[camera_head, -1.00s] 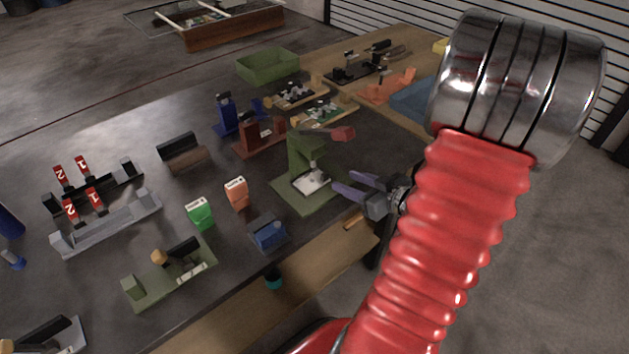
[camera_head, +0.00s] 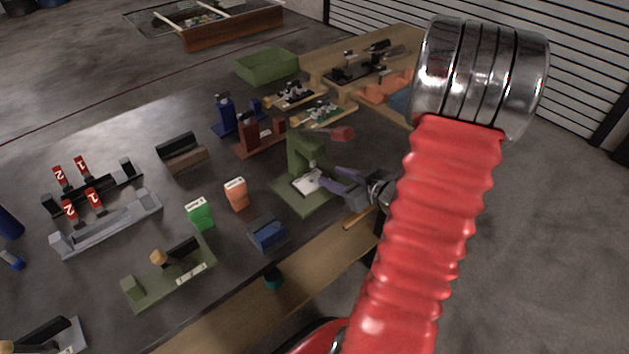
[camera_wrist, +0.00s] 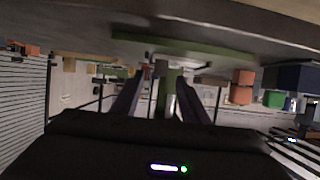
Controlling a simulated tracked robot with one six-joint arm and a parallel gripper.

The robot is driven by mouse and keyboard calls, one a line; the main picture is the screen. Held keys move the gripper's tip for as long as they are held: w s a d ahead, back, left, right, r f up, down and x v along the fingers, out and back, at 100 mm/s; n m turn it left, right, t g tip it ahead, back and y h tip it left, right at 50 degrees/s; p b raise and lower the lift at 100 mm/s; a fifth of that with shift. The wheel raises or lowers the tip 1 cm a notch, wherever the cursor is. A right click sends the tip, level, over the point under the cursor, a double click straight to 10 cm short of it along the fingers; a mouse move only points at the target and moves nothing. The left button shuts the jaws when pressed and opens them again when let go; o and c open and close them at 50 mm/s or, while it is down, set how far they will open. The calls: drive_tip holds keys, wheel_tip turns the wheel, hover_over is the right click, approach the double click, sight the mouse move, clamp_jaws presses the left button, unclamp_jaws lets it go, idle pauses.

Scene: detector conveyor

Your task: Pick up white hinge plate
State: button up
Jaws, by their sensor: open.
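The white hinge plate (camera_head: 306,182) lies on the flat base of a green press-like fixture (camera_head: 304,208), below its arm with the red end (camera_head: 342,133). My gripper (camera_head: 329,180) is open and empty. Its purple fingers reach in from the right, low over the base, with the tips close to the plate's right edge. I cannot tell whether they touch it. In the wrist view the scene is upside down. The two fingers (camera_wrist: 160,78) stand apart with the green fixture's post (camera_wrist: 166,88) between them in the picture. The plate is not clear there.
A blue block (camera_head: 267,232), an orange box (camera_head: 236,194) and a green box (camera_head: 200,213) stand left of the fixture. A dark red fixture (camera_head: 258,138) is behind it. A wooden strip (camera_head: 240,310) runs along the near table edge. A green bin (camera_head: 267,66) stands farther back.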

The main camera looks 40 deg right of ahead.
sight(311, 178)
drive_tip(key=shift+x, duration=1.25)
drive_tip(key=shift+c, duration=0.3)
clamp_jaws()
